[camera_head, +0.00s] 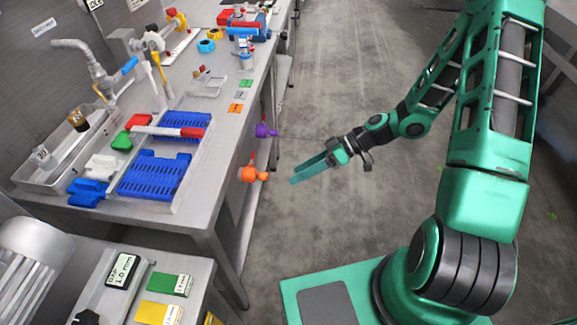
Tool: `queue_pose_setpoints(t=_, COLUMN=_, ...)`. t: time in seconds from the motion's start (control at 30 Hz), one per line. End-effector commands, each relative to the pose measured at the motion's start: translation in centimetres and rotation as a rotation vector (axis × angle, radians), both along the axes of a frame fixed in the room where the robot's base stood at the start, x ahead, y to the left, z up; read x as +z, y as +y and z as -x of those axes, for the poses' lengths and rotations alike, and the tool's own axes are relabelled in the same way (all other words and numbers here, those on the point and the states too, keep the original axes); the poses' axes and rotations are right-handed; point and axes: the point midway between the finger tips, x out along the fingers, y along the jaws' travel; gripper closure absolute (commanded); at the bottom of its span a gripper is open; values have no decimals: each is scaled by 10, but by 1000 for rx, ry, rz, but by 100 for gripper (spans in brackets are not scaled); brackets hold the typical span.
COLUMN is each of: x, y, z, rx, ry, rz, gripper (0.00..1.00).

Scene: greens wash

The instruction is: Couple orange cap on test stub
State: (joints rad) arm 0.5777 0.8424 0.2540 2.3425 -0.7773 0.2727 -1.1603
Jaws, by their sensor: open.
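An orange piece (252,174), likely the orange cap, is at the front side of the bench, below its top edge. A similar purple piece (266,130) is farther along the same side. My gripper (297,176) is open and empty, with its teal fingers pointing left toward the orange piece. A gap shows between the fingertips and the orange piece in this view. I cannot tell which fitting is the test stub.
The steel bench (225,185) holds blue racks (153,176), a sink (60,160) with a tap (95,70), and several small tools. A lower cart with a green box (170,284) stands front left. The floor right of the bench is clear around my arm.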

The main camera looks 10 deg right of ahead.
Motion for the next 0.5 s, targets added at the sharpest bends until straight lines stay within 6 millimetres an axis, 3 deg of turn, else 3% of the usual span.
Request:
queue_pose_setpoints(t=0.2, x=-3, y=27, z=-19, rx=-35, ry=-103, rz=-162, gripper=38)
queue_pose_setpoints(t=0.5, x=-4, y=43, z=-28, rx=-52, ry=-145, rz=-213, gripper=38)
